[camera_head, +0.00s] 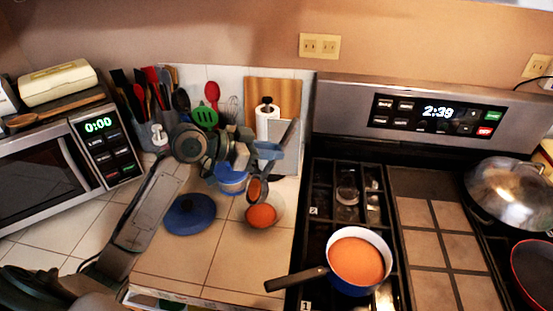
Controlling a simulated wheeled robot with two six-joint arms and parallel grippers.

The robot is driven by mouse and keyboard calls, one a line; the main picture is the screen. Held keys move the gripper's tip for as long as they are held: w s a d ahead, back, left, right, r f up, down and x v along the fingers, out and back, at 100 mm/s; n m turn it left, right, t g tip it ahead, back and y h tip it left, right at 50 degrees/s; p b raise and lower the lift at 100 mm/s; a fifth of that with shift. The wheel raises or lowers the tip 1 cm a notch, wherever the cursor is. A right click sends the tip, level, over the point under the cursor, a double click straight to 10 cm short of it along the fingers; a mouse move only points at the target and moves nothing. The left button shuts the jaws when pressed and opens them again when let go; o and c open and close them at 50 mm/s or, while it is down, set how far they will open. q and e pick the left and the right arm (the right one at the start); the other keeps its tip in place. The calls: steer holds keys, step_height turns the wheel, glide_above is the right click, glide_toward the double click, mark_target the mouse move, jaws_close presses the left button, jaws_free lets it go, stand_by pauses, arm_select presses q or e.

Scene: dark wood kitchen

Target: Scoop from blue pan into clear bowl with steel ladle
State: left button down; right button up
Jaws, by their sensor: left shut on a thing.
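The blue pan (336,285) sits on the stove, full of orange soup, its dark handle pointing left. The clear bowl (278,213) stands on the tiled counter left of the stove, with orange soup in it. My left gripper (268,151) is shut on the steel ladle (264,186), behind and above the bowl. The ladle's handle slants up to the right; its scoop hangs just above the bowl's back rim and shows orange inside. Whether it touches the rim is unclear. My right gripper is not in view.
A blue lid (190,214) lies left of the bowl, and a blue container (232,181) stands behind it. A utensil holder (155,137), paper towel roll (267,122) and cutting board (287,92) stand behind. A covered steel pan (512,190) is at right. The front counter is clear.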

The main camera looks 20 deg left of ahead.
arm_select(q)
steer(key=shift+s+a+f+t+h+b, duration=0.2)
steer(key=shift+s+a+t+h+b, duration=0.15)
steer(key=shift+b, duration=0.45)
steer(key=s+a+t+h+b, duration=0.1)
steer(key=b, duration=0.2)
steer(key=s+a+r+b, duration=0.1)
steer(key=b, duration=0.2)
steer(key=shift+t+h, duration=0.35)
steer(key=shift+w, duration=0.1)
